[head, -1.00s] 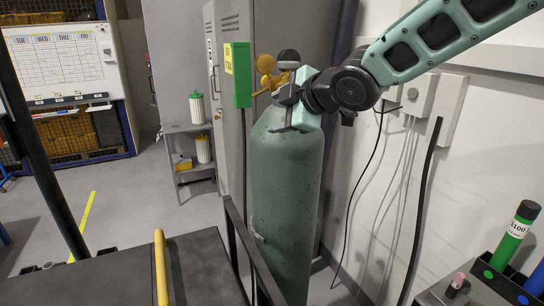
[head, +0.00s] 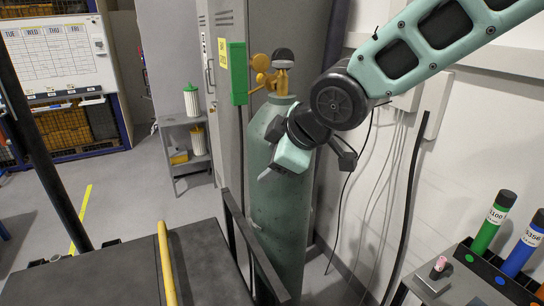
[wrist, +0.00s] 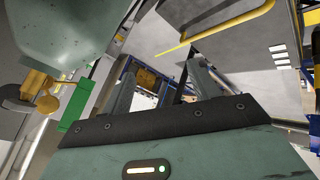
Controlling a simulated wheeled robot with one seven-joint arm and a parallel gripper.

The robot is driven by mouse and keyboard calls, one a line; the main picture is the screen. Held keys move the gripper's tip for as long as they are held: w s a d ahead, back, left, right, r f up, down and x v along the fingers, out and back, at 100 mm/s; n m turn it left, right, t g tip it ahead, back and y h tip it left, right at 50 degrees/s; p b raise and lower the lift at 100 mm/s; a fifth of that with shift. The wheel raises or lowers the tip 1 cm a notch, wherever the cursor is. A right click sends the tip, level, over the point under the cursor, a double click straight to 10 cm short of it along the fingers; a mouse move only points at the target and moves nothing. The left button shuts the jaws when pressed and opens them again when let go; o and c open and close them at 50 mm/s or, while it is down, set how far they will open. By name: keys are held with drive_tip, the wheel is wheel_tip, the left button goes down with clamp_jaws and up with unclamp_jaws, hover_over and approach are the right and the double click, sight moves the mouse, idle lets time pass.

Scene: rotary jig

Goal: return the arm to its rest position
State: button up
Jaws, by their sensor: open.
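My arm (head: 400,55) reaches in from the upper right in the head view. My gripper (head: 266,174) hangs at its end in front of the upper part of a green gas cylinder (head: 275,220), pointing down and left. In the wrist view my gripper (wrist: 165,82) has its two grey fingers apart, with nothing seen between them. The cylinder (wrist: 60,30) fills the upper left there. Whether the gripper touches the cylinder I cannot tell.
A green box (head: 238,72) is on the grey cabinet beside the valve. A black railing (head: 248,245) stands before the cylinder. A holder with a green tube (head: 490,225) and a blue tube (head: 522,250) is at the lower right. Cables hang on the right wall.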

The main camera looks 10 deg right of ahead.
drive_tip(key=s+d+f+m+g+h+b, duration=0.2)
drive_tip(key=s+f+b, duration=0.6)
drive_tip(key=s+f, duration=0.4)
drive_tip(key=s+d+f+m+g+h+b, duration=0.1)
drive_tip(key=s+d+f+m+g+b, duration=0.3)
drive_tip(key=s+f+b, duration=0.4)
drive_tip(key=s+f+m+g, duration=0.1)
drive_tip(key=s+f, duration=0.3)
drive_tip(key=shift+d+f+h, duration=0.3)
drive_tip(key=shift+f+h, duration=0.1)
drive_tip(key=shift+s, duration=0.1)
